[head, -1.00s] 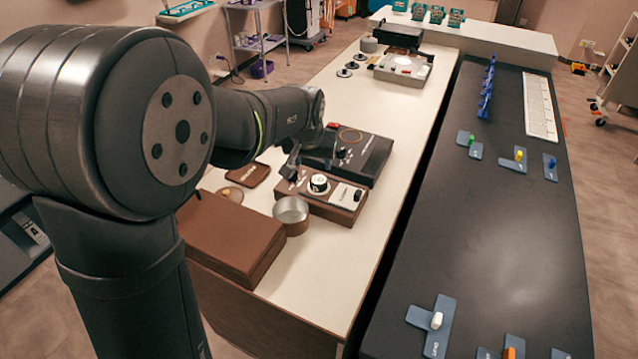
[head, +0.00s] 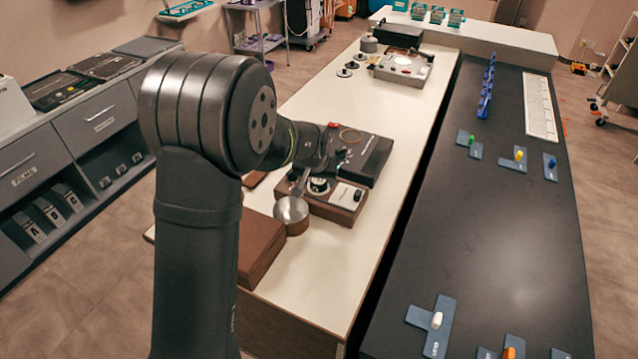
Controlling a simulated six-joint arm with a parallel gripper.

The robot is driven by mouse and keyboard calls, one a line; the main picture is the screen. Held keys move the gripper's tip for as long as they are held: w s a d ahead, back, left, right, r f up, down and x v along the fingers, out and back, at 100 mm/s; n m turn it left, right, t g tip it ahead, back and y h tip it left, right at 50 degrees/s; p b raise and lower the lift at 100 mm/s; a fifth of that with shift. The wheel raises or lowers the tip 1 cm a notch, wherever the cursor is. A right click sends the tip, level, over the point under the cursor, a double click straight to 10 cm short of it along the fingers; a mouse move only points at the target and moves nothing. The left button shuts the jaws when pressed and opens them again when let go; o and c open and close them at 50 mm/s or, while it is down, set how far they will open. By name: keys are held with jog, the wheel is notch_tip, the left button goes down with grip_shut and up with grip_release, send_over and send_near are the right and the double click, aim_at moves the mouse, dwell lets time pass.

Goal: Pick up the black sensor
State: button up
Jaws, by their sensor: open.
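The same device (head: 332,212) carries a round black dial with a white top (head: 319,186). My gripper (head: 298,186) is open, low over the device's left end, left of the dial and apart from the dark block. Its fingers are small and partly hidden by my wrist, and I see nothing held in them.
A brown case (head: 258,248) lies further left. A black flat unit (head: 372,160) stands behind. Bare white tabletop (head: 345,255) lies in front and right.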

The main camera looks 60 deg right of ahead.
aim_at(319, 181)
jog(key=shift+d+f, duration=0.15)
jog(key=shift+f, duration=0.2)
jog(key=c, duration=0.8)
jog(key=shift+r, duration=0.1)
notch_tip(319, 181, up, 4)
jog(key=shift+r, duration=0.2)
jog(key=s+a+r, duration=0.1)
jog(key=s+r, duration=0.1)
jog(key=s, duration=0.1)
jog(key=s+a+r, duration=0.1)
jog(key=s+r, duration=0.1)
jog(key=s, duration=0.2)
jog(key=s+a+r, duration=0.1)
jog(key=s+r, duration=0.1)
jog(key=s, duration=0.2)
jog(key=shift+a+r, duration=0.2)
jog(key=shift+a, duration=0.05)
